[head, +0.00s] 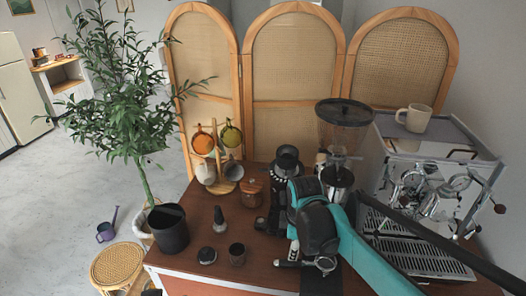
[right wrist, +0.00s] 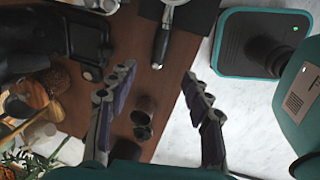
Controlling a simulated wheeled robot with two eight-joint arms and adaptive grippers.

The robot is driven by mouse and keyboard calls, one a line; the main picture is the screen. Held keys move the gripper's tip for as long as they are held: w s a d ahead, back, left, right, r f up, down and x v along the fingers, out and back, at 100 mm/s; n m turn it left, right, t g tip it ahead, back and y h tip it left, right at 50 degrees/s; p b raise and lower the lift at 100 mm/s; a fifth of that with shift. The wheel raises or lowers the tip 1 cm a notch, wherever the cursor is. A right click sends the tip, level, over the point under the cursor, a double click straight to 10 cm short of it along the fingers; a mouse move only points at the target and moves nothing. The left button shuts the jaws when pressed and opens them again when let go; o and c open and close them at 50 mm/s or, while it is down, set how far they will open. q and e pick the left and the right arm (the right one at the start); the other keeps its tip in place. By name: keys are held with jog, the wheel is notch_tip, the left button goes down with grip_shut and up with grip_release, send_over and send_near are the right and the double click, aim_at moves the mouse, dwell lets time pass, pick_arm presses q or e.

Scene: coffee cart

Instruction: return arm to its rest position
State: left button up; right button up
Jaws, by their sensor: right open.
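My right arm (head: 345,250), teal and black, comes in from the lower right in the head view and reaches over the wooden cart top. Its hand hangs above the counter, and its fingers are largely hidden there by the arm. In the right wrist view my right gripper (right wrist: 160,75) has its two dark fingers spread wide with nothing between the tips. A portafilter (head: 320,263) lies on a black mat beneath the arm, apart from the fingers; its handle also shows in the right wrist view (right wrist: 162,45). My left gripper is not in view.
The espresso machine (head: 440,165) and grinder (head: 343,130) stand close to the right arm. A small dark cup (head: 238,254), a black disc (head: 207,255), a wooden-brown jar (head: 251,192) and a mug stand (head: 222,165) are on the left. A black bin (head: 168,230) is at the left edge.

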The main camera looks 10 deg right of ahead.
jog(key=s+d+f+m+t+b, duration=0.2)
jog(key=s+m+t, duration=0.3)
jog(key=s+m, duration=0.8)
jog(key=shift+s+d+f+m, duration=0.35)
jog(key=shift+d+m, duration=0.3)
jog(key=shift+m, duration=0.45)
